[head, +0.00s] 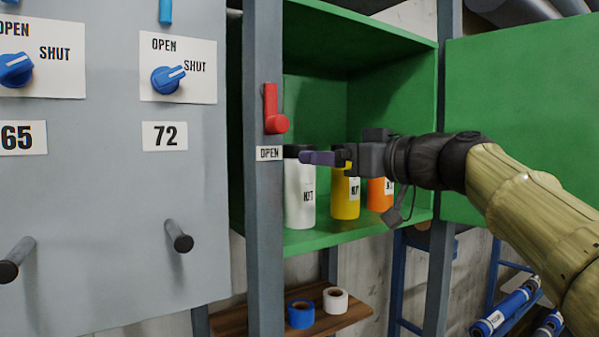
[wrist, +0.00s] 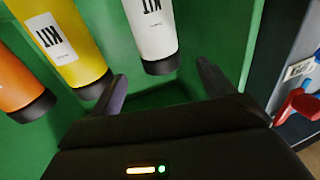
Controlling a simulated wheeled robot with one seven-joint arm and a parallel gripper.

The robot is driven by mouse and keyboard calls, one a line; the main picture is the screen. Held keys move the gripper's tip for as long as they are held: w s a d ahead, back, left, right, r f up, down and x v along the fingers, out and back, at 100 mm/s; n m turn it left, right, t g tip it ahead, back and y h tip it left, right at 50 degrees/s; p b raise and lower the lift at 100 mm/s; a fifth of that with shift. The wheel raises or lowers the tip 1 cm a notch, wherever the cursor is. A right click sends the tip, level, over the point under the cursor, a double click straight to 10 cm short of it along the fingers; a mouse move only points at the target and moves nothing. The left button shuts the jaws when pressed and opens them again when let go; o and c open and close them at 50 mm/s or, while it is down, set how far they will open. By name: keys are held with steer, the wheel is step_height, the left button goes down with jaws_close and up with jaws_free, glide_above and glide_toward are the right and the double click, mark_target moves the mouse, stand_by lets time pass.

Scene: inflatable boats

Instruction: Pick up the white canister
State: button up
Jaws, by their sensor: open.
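The white canister (head: 300,195) stands upright on the shelf of the green cabinet, at the left end of a row, with a dark cap and a KIT label. In the wrist view the white canister (wrist: 152,32) lies ahead, between the lines of the two fingers. My gripper (head: 312,157) is inside the cabinet near the canister's top, in front of the yellow canister. In the wrist view my gripper (wrist: 162,85) is open, with nothing between its fingers. I cannot tell whether a finger touches the white canister.
A yellow canister (head: 345,200) and an orange canister (head: 379,194) stand to the right of the white one. A grey post (head: 264,220) with a red handle (head: 274,110) borders the cabinet's left side. Blue and white rolls lie on a wooden shelf (head: 350,316) below.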

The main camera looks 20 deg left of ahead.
mark_target(299, 185)
steer(key=p+x, duration=0.2)
steer(key=x, duration=0.2)
steer(key=shift+w+a, duration=0.1)
steer(key=shift+a, duration=0.05)
